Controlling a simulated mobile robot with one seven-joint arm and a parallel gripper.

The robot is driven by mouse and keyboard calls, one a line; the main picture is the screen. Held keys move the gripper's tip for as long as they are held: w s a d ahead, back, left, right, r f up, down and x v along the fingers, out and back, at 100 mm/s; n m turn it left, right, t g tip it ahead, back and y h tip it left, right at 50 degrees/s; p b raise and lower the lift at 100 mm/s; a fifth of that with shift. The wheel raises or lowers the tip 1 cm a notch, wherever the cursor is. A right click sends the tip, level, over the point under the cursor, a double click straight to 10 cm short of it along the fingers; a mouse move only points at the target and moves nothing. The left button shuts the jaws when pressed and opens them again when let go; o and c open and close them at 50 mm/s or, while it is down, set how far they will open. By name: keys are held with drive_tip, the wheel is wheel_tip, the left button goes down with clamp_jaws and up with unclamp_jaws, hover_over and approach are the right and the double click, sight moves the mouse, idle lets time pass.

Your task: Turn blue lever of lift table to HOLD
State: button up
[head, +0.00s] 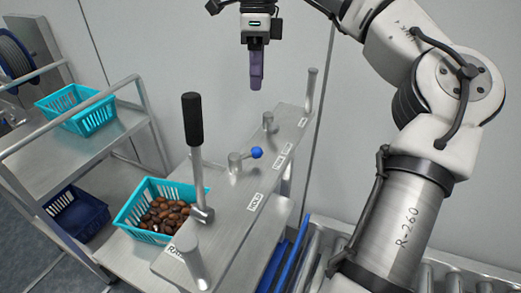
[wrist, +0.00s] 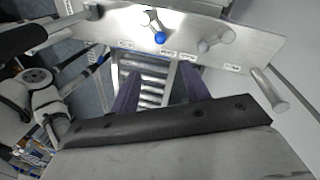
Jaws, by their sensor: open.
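The blue lever (head: 257,153) is a short knob on a metal post, on the sloping metal panel (head: 225,210) of the lift table. Its knob points right in the head view, towards the panel's label edge. The HOLD label (head: 256,202) lies nearer the front than the knob. In the wrist view the blue knob (wrist: 160,38) is above the fingers. My gripper (head: 256,84) has purple fingers pointing down and hangs above the panel's far part, apart from the lever. In the wrist view the gripper (wrist: 160,88) is open with nothing between its fingers.
A tall black-handled lever (head: 193,120) stands left of the blue lever. Metal posts (head: 311,88) rise from the panel. A turquoise basket (head: 130,215) of dates stands left of the panel. A roller conveyor (head: 315,240) runs at the lower right.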

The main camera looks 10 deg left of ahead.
drive_tip(key=s+f+b, duration=0.1)
drive_tip(key=f, duration=0.4)
drive_tip(key=s+f, duration=0.1)
drive_tip(key=f, duration=0.4)
drive_tip(key=s+f+b, duration=0.1)
drive_tip(key=f, duration=0.5)
drive_tip(key=shift+d+b, duration=0.2)
drive_tip(key=shift+b, duration=0.15)
drive_tip(key=c, duration=1)
